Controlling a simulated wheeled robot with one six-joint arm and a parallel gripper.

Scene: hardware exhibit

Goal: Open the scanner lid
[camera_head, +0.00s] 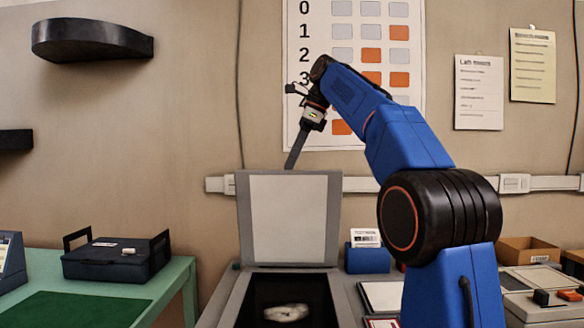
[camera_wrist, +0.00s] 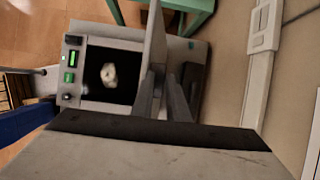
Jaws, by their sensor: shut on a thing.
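The scanner lid (camera_head: 289,218) stands raised, close to upright, behind the open scanner bed (camera_head: 235,303). Its pale inner panel faces me in the head view. In the wrist view the lid (camera_wrist: 156,38) shows nearly edge-on. My gripper (camera_head: 290,165) is at the lid's top edge, reaching down from above. In the wrist view its two fingers (camera_wrist: 162,88) are shut on that edge; the exact contact is partly hidden. A pale, lumpy object (camera_head: 287,312) lies on the dark glass, also seen in the wrist view (camera_wrist: 109,75).
A green table (camera_head: 178,283) with a dark tray (camera_head: 116,260) stands left of the scanner. A blue card holder (camera_head: 367,258) is just right of the lid. The wall with a pale rail (camera_head: 218,184) is close behind. A dark shelf (camera_head: 92,40) juts out at upper left.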

